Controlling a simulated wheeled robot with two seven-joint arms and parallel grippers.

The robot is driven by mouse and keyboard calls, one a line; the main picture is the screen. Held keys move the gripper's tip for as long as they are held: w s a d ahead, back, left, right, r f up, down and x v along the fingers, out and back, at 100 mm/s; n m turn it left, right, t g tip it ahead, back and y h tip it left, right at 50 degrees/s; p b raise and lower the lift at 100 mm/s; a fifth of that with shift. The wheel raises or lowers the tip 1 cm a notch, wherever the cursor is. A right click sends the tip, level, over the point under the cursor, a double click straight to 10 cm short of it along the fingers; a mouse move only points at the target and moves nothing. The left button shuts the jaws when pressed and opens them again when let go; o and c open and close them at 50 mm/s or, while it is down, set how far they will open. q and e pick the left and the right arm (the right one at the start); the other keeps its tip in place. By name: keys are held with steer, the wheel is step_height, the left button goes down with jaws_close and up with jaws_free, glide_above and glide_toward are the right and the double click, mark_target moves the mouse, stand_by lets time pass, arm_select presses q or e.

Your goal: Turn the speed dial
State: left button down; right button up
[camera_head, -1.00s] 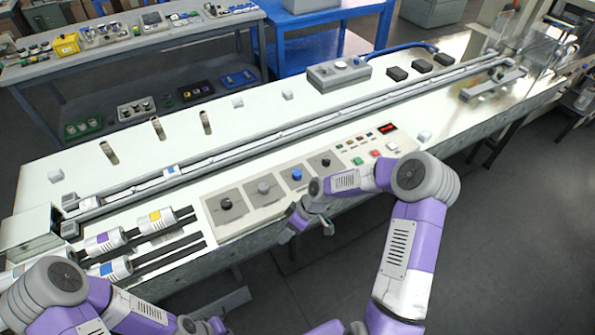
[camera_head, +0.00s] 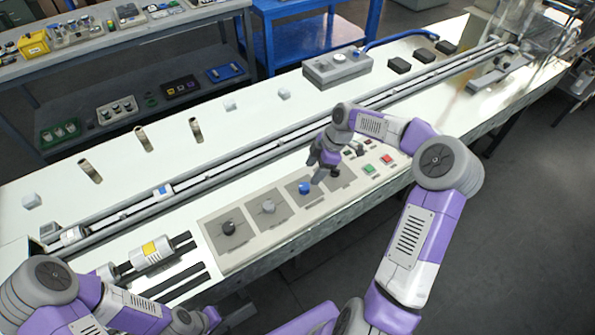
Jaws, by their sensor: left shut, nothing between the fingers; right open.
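A control panel (camera_head: 246,246) on the white bench carries a row of dials on grey squares. A black dial (camera_head: 228,228), a grey dial (camera_head: 268,206) and a blue dial (camera_head: 305,187) show. The fourth dial is hidden behind my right gripper (camera_head: 317,180). I cannot read which one is the speed dial. My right gripper points down, open, just right of the blue dial; I cannot tell whether it touches it. My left gripper (camera_head: 198,322) is shut and empty low at the picture's bottom, in front of the bench and away from the dials.
Red (camera_head: 388,158) and green (camera_head: 369,169) buttons sit on the panel right of the dials. A long rail (camera_head: 250,148) runs behind the panel. A white cylinder with a yellow band (camera_head: 152,252) lies on black bars to the left.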

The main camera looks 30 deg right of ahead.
mark_target(305, 186)
steer(key=shift+w+f, duration=0.15)
steer(key=shift+f, duration=0.15)
steer(key=shift+s+b+x, duration=0.2)
steer(key=shift+b+x, duration=0.2)
steer(key=shift+x, duration=1.2)
steer(key=shift+s+b+x, duration=0.2)
steer(key=shift+b+x, duration=0.15)
steer(key=shift+x, duration=1.25)
steer(key=shift+a, duration=0.1)
steer(key=shift+c, duration=0.4)
steer(key=c, duration=0.9)
steer(key=shift+c, duration=0.2)
